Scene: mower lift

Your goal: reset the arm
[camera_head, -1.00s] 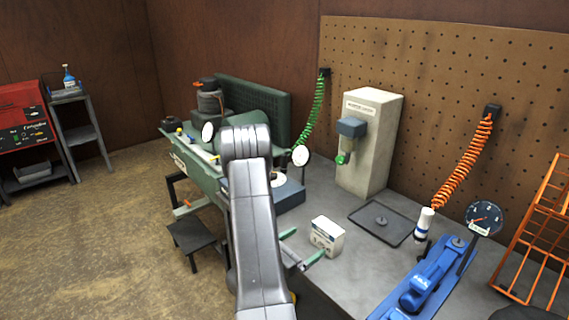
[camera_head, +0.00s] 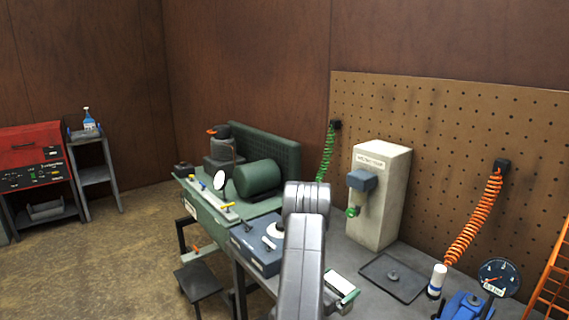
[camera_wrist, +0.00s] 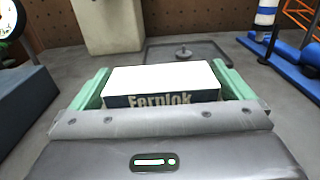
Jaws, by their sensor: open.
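My gripper (camera_wrist: 160,78) is open, with its two green fingers spread in the wrist view. A small box with a white top and a dark "Fernlok" label (camera_wrist: 160,98) lies between the fingers, close to the palm. I cannot tell whether either finger touches it. In the head view the white box (camera_head: 341,284) shows just right of my grey arm, low over the grey bench, with a green finger at its front. My arm hides most of the gripper there.
A pale dispenser (camera_head: 382,205) stands behind on the bench, with a flat dark tray (camera_head: 393,278) beside it. A blue tool (camera_head: 468,306) and orange rack (camera_head: 552,275) are at right. A blue-grey block (camera_head: 256,248) and green machine (camera_head: 258,178) are left.

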